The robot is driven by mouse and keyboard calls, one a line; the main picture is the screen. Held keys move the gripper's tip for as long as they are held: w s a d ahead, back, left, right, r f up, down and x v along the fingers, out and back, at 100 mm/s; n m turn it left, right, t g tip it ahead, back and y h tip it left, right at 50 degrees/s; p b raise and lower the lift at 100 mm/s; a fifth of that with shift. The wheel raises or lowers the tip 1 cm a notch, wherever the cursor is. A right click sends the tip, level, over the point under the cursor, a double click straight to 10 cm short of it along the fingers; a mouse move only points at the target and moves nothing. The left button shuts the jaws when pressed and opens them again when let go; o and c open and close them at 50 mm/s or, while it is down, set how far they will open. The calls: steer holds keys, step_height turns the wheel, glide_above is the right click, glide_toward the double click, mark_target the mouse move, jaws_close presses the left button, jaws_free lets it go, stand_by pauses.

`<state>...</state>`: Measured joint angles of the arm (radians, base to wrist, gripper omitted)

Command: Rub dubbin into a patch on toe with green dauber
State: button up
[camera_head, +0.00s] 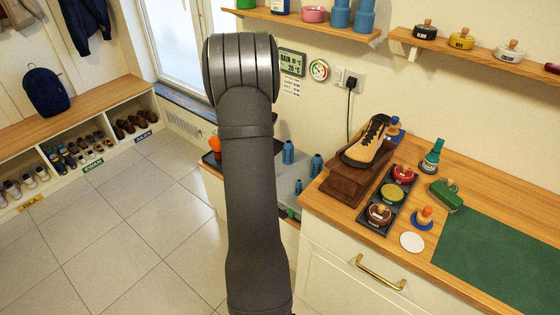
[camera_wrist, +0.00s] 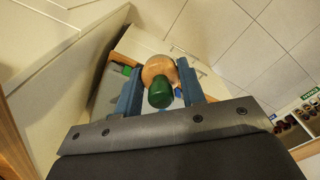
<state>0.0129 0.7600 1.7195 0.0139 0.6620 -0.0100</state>
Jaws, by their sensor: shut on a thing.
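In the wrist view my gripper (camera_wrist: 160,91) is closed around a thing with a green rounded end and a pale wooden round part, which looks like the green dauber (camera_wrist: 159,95). In the head view my arm hides the gripper and the dauber. A tan and black shoe (camera_head: 366,144) rests on a brown wooden block (camera_head: 350,183) on the counter, toe toward the front left. I cannot read which one is dubbin.
An orange-topped dauber (camera_head: 425,213) on a blue base, a green brush (camera_head: 446,196), a teal bottle (camera_head: 432,156) and a white disc (camera_head: 411,242) stand right of the tins. A green mat (camera_head: 500,260) is clear. Blue pegs (camera_head: 288,153) stand on a lower grey surface near my arm.

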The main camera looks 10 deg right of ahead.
steer(key=w+d+r+m, duration=0.2)
steer(key=w+d+r, duration=0.2)
steer(key=d+r, duration=0.25)
steer(key=m, duration=0.7)
glide_toward(351, 149)
steer(key=shift+a+f, duration=0.2)
steer(key=shift+f, duration=2.65)
steer(key=shift+s+d+r, duration=0.1)
steer(key=shift+s+d, duration=0.1)
steer(key=shift+d, duration=0.1)
steer(key=shift+s+d+r, duration=0.1)
steer(key=shift+s+d, duration=1.55)
steer(key=shift+w+a, duration=0.65)
steer(key=shift+w+a+f, duration=0.25)
steer(key=shift+w+a, duration=0.3)
steer(key=shift+a, duration=0.05)
steer(key=shift+w+a+r, duration=0.1)
steer(key=shift+w+a, duration=0.15)
steer(key=shift+w+a+f, duration=0.25)
steer(key=shift+a, duration=0.05)
steer(key=shift+w+a+r, duration=0.1)
steer(key=shift+w+a, duration=0.05)
steer(key=shift+w, duration=0.1)
step_height(351, 149, up, 8)
steer(key=shift+r, duration=0.15)
